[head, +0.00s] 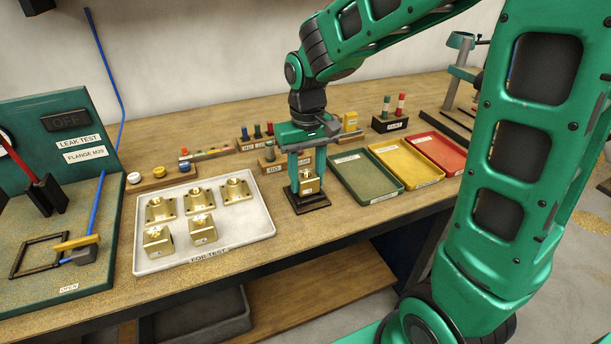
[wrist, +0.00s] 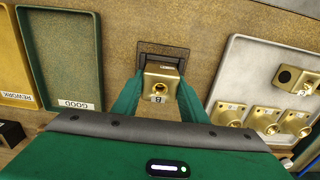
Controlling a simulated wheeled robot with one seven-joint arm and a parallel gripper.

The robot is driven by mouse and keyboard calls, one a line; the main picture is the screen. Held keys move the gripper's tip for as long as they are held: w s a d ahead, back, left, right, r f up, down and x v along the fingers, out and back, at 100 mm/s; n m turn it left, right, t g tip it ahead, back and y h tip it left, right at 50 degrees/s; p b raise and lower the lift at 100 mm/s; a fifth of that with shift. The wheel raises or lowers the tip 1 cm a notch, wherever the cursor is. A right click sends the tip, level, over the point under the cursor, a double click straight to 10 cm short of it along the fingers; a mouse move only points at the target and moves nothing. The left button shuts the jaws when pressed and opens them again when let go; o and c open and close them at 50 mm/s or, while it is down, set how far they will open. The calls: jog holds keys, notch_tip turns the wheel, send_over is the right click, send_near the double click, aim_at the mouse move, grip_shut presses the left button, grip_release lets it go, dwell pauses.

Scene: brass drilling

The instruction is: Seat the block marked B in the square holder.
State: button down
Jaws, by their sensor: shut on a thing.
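In the head view my gripper (head: 308,177) points down and is shut on the block (head: 310,186). The dark square holder (head: 308,204) is right below the block on the bench. In the wrist view the holder's rim (wrist: 166,50) shows just beyond the block. The block hides much of the holder, so I cannot tell whether it is just above it or partly in it.
A pale tray (head: 265,233) marked FOR TEST, with several brass parts, stands left of the holder. Green (head: 392,190), yellow (head: 437,178) and red (head: 460,165) trays are to its right. Small racks of coloured gauges (head: 257,138) stand behind. A leak-test fixture (head: 85,262) is far left.

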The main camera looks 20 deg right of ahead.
jog(key=shift+f, duration=0.4)
dwell(1.2)
jog(key=c, duration=0.6)
grip_release()
jog(key=shift+r, duration=3.5)
